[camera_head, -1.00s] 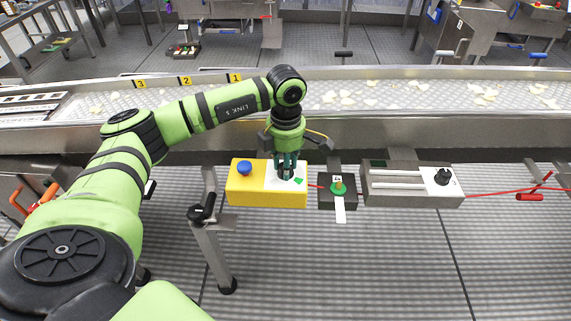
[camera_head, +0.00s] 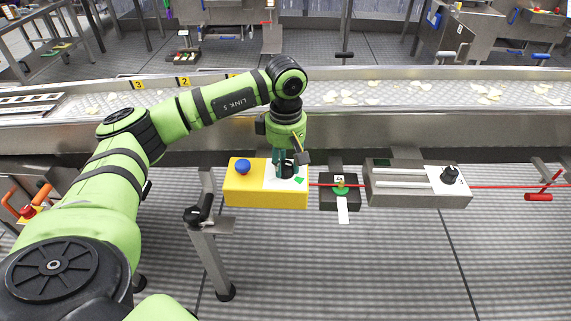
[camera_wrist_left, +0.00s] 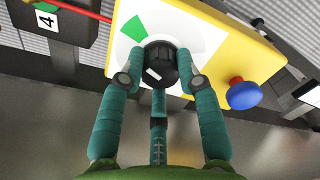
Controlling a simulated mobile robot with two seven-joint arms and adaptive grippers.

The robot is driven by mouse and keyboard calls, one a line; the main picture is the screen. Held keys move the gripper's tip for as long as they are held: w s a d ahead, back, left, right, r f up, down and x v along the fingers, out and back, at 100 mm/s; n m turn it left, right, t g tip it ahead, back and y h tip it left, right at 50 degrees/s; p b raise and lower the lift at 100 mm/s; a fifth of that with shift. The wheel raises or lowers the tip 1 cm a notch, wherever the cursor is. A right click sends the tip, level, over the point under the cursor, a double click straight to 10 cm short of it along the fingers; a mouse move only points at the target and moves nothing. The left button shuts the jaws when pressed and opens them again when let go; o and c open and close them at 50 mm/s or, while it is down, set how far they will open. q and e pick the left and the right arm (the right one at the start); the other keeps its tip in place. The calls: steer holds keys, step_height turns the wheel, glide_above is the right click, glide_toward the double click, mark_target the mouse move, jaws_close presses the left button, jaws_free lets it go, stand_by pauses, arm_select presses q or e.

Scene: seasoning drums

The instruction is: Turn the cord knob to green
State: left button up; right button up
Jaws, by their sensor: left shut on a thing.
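The black cord knob (camera_wrist_left: 160,65) sits on a white dial plate on the yellow box (camera_head: 240,190). A green wedge (camera_wrist_left: 133,28) is printed on the dial, up and left of the knob in the left wrist view; it also shows in the head view (camera_head: 299,180). My left gripper (camera_wrist_left: 158,73) reaches down from above, its teal fingers closed around the knob. A white mark on the knob shows between the fingers, apart from the green wedge. In the head view the fingers (camera_head: 286,164) partly hide the knob. My right gripper is not in view.
A blue button (camera_head: 243,166) is on the same box. To the right are a dark box with a green-and-yellow knob (camera_head: 341,186), a grey box with a black knob (camera_head: 449,174) and a red cord (camera_head: 510,186). The conveyor (camera_head: 400,130) runs behind.

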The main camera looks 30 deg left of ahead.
mark_target(287, 164)
arm_select(q)
steer(key=shift+d+f+m, duration=0.1)
steer(key=shift+d+m, duration=0.05)
steer(key=shift+m, duration=0.65)
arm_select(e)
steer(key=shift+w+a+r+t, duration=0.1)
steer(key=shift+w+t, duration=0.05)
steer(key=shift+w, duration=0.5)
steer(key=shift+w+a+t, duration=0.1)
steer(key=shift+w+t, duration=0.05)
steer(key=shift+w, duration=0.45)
arm_select(q)
steer(key=shift+s, duration=0.1)
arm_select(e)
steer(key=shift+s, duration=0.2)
arm_select(q)
steer(key=o, duration=1.1)
steer(key=shift+o, duration=0.2)
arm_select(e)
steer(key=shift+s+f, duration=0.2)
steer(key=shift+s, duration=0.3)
arm_select(q)
step_height(287, 164, up, 12)
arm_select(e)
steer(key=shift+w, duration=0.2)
